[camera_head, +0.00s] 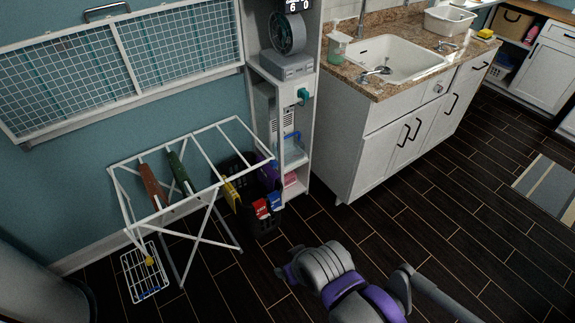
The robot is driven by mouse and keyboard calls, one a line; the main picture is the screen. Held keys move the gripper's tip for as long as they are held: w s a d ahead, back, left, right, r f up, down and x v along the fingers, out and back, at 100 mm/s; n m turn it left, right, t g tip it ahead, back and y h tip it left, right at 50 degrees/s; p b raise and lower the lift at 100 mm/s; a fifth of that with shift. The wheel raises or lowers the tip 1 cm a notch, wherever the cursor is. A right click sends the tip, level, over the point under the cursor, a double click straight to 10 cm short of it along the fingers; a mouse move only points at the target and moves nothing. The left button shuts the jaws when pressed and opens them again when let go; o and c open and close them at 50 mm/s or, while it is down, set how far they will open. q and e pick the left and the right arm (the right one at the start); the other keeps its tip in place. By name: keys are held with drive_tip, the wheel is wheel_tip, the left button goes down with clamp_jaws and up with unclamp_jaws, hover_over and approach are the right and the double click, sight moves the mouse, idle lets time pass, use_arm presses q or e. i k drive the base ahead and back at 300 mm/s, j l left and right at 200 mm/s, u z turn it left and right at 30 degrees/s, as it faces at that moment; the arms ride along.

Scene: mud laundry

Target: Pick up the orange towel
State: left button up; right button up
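A narrow, folded orange-brown towel (153,187) hangs over a bar at the left part of the white drying rack (212,189). A dark green towel (181,172) hangs just to its right, and a yellow cloth (231,193) hangs further right, near the rack's end. The orange-brown towel is apart from the green one. I see no gripper in the head view, so I cannot tell how either gripper stands.
A wire basket (144,272) is below left. A grey-and-purple machine, perhaps a vacuum cleaner (345,284), is at bottom centre.

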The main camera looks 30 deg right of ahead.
sight(152, 187)
drive_tip(key=z, duration=0.7)
drive_tip(key=k+j+u, duration=0.1)
drive_tip(key=j, duration=0.35)
drive_tip(key=k+j+u, duration=0.15)
drive_tip(key=j, duration=0.3)
drive_tip(key=k+j+u, duration=0.1)
drive_tip(key=j, duration=0.4)
